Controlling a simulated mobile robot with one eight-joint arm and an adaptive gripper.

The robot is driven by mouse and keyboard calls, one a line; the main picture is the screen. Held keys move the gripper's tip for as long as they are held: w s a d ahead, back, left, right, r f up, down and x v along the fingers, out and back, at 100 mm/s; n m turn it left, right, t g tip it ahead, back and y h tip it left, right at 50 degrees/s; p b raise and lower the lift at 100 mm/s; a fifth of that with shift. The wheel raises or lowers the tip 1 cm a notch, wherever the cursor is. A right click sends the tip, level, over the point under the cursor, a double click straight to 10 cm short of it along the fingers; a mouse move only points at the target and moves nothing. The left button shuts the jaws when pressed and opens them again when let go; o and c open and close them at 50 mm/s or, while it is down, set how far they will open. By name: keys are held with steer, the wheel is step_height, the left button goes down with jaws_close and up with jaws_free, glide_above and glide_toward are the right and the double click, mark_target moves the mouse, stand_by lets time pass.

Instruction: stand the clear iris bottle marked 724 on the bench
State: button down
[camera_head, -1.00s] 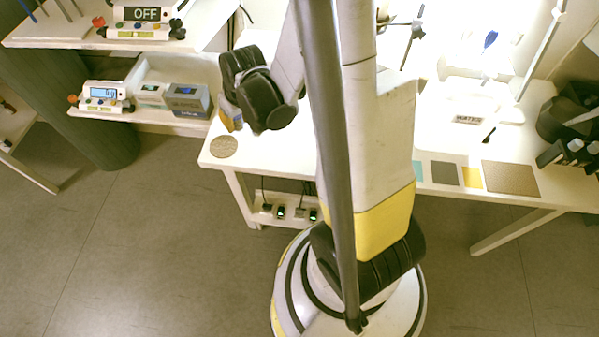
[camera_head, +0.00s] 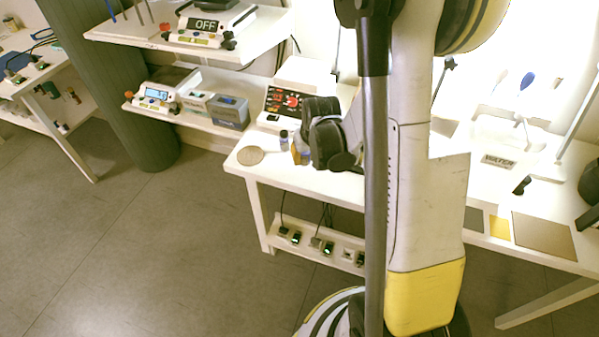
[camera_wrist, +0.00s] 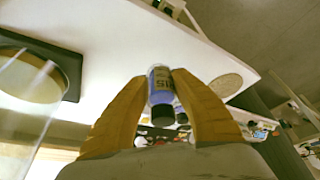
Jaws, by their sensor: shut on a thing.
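In the wrist view, my gripper (camera_wrist: 160,100) has its two yellow fingers shut on a small bottle (camera_wrist: 160,80) with a dark cap and a blue label with partly readable lettering. The number on it cannot be read. The cap end points toward the wrist camera. In the head view, my gripper (camera_head: 301,152) is low at the left end of the white bench (camera_head: 275,175). The held bottle is mostly hidden by the fingers there. Whether its base touches the bench cannot be told.
A round cork mat (camera_head: 250,155) lies near the bench's left corner. A clear glass vessel (camera_wrist: 22,110) is close at left in the wrist view.

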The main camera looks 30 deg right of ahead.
mark_target(299, 173)
steer(key=shift+w+a+f, duration=0.55)
steer(key=shift+w+f, duration=0.1)
steer(key=shift+w, duration=0.2)
steer(key=shift+w+f+b, duration=0.1)
steer(key=shift+f+b, duration=0.1)
steer(key=shift+b, duration=0.15)
step_height(299, 173, down, 4)
steer(key=shift+r+b, duration=0.1)
steer(key=shift+b, duration=1.05)
steer(key=shift+r, duration=0.1)
steer(key=c, duration=1.1)
jaws_free()
steer(key=shift+c, duration=0.2)
